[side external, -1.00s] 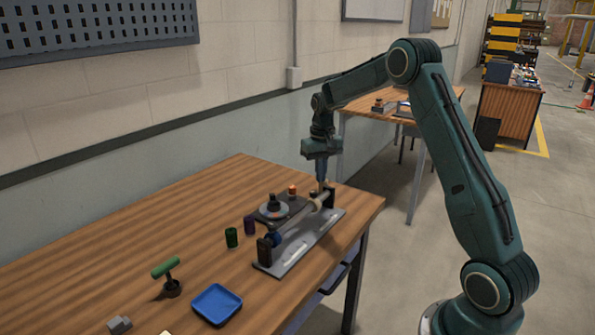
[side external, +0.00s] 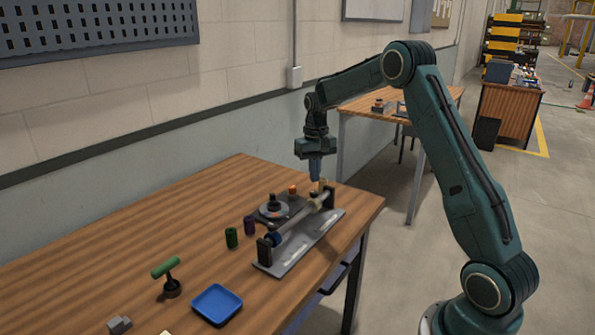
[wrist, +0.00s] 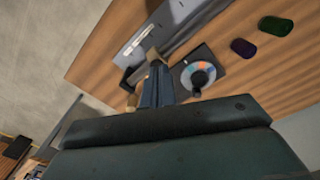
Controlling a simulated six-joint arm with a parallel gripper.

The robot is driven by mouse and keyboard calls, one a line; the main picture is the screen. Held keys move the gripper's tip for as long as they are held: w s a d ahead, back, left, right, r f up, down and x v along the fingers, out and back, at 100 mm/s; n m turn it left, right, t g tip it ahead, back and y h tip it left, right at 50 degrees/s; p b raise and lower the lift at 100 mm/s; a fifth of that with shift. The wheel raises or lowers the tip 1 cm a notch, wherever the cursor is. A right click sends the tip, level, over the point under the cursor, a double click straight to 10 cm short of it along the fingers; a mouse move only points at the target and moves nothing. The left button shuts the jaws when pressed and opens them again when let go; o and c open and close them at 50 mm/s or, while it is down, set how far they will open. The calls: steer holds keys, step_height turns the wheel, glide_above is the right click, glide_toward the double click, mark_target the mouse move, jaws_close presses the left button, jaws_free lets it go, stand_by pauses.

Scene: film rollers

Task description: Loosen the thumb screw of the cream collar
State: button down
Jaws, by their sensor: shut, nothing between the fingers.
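The cream collar (side external: 316,204) sits on the far end of a grey roller (side external: 297,221), which lies between dark end blocks on a metal plate. A small tan knob stands above the collar and looks like its thumb screw (side external: 323,185). My gripper (side external: 316,179) is shut and empty, pointing down just left of the knob and slightly above the collar. In the wrist view my shut fingers (wrist: 157,72) cover part of the collar area. Whether they touch the screw cannot be told.
A dark plate with a round dial (side external: 273,208) stands close left. Green (side external: 232,238) and purple (side external: 249,225) cylinders, an orange-topped piece (side external: 292,190), a green-handled tool (side external: 167,269) and a blue tray (side external: 217,304) stand on the table.

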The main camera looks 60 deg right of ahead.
step_height(320, 180, down, 6)
stand_by(0.6)
steer(key=shift+f, duration=0.1)
steer(key=shift+w+d, duration=0.15)
steer(key=shift+d, duration=0.1)
stand_by(0.9)
steer(key=shift+s+d, duration=0.3)
steer(key=shift+d, duration=0.05)
stand_by(0.3)
steer(key=shift+s+d, duration=0.15)
steer(key=shift+d, duration=0.25)
stand_by(0.3)
steer(key=shift+s, duration=0.4)
stand_by(0.4)
step_height(320, 180, up, 6)
stand_by(0.8)
